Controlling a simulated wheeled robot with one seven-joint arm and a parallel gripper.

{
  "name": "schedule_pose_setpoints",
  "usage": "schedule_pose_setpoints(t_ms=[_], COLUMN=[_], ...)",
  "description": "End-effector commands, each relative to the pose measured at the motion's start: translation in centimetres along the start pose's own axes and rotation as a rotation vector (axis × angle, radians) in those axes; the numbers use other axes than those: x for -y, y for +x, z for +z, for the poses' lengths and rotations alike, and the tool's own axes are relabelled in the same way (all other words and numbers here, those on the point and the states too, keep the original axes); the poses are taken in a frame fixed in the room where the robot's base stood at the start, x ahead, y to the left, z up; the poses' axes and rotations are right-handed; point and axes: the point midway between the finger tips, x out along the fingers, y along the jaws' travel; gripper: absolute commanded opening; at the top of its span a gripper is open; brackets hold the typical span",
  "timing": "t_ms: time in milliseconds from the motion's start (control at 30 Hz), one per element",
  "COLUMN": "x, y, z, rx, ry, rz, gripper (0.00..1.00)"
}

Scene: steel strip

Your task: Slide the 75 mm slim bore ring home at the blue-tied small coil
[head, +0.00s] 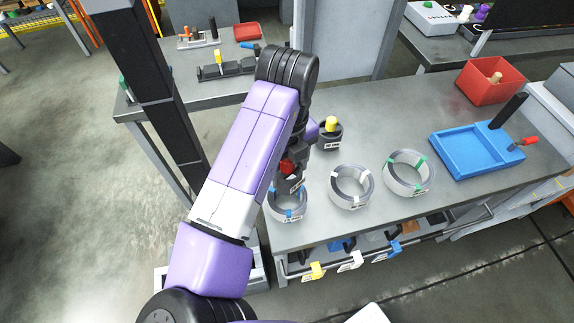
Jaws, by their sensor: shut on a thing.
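The blue-tied small coil (287,212) is a grey wire coil with blue ties and a white label, on the steel bench near its left front. My gripper (291,184) points down over the coil's back part. It is shut on a dark piece with a small white label (297,184), probably the slim bore ring. The arm and gripper hide most of that piece, so its outline is unclear. I cannot tell whether it sits inside the coil's bore or just above it.
A white-tied coil (351,187) and a green-tied coil (408,172) stand to the right. A dark round piece with a yellow knob (329,132) stands behind. A blue tray (465,152) and red bin (487,82) are farther right. Coloured clips (317,271) hang on the front rail.

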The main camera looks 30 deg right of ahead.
Motion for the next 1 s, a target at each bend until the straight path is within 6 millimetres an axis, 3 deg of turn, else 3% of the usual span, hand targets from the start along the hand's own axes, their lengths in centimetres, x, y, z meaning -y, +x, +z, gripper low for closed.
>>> schedule_pose_setpoints(t_ms=[700,1000], x=[0.0,0.0], y=[5.4,5.8], z=[0.0,0.0], rx=[0.001,0.001], ry=[-0.003,-0.003], rz=[0.001,0.0], gripper=[0.14,0.14])
